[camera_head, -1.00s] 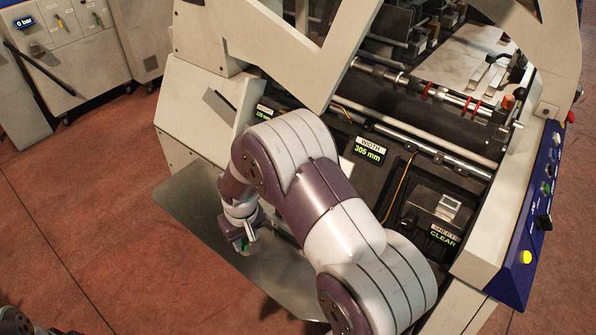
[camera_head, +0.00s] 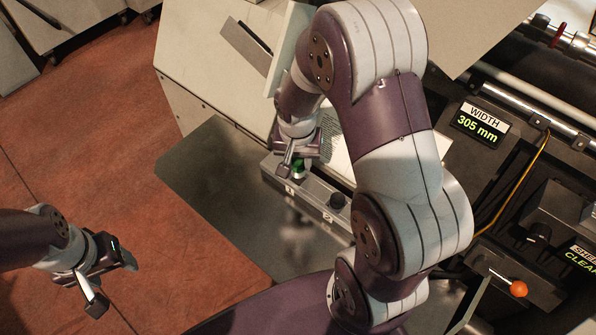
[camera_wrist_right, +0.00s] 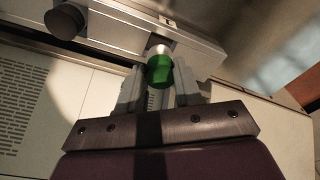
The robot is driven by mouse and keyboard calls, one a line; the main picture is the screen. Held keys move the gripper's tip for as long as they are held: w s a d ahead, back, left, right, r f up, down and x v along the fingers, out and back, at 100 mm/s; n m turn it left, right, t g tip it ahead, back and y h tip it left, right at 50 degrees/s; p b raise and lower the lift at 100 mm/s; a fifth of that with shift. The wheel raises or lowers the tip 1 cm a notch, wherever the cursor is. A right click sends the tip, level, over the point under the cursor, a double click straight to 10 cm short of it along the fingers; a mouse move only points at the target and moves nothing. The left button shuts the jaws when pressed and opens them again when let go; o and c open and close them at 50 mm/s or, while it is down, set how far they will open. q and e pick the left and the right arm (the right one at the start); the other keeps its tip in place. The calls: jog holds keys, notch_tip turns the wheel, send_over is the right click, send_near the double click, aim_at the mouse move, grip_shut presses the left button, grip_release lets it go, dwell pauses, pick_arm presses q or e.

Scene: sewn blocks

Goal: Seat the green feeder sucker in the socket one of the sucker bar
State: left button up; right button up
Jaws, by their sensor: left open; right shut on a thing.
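The green feeder sucker (camera_head: 298,167) is between the fingers of my right gripper (camera_head: 296,160), which is shut on it. In the right wrist view the sucker (camera_wrist_right: 160,70) shows a green body with a pale metal end toward the bar. The grey sucker bar (camera_head: 313,200) lies below, with number labels 1 and 2. The sucker is at the end of the bar by label 1 (camera_head: 290,190); whether it is in the socket I cannot tell. A dark sucker (camera_head: 337,201) stands by label 2. My left gripper (camera_head: 115,284) is open and empty at the lower left.
A metal plate (camera_head: 215,185) extends below the bar. The cream machine housing (camera_head: 205,65) stands behind my right gripper. A panel reading 305 mm (camera_head: 478,125) and an orange-knobbed lever (camera_head: 518,289) are to the right. Open floor lies at left.

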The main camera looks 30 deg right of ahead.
aim_at(298, 164)
notch_tip(298, 164, down, 3)
jog(key=shift+f+b, duration=0.1)
jog(key=shift+b, duration=0.2)
grip_shut()
jog(key=o, duration=1)
grip_release()
notch_tip(298, 164, up, 11)
jog(key=s+p, duration=0.1)
jog(key=p, duration=0.2)
jog(key=s+a+n, duration=0.1)
jog(key=s+n, duration=0.1)
jog(key=s+a+n, duration=0.2)
jog(key=s, duration=0.1)
jog(key=s+a+n, duration=0.2)
jog(key=n, duration=0.1)
jog(key=shift+s+a+f+y, duration=0.1)
jog(key=shift+s+f+y, duration=0.2)
jog(key=shift+s+y, duration=0.1)
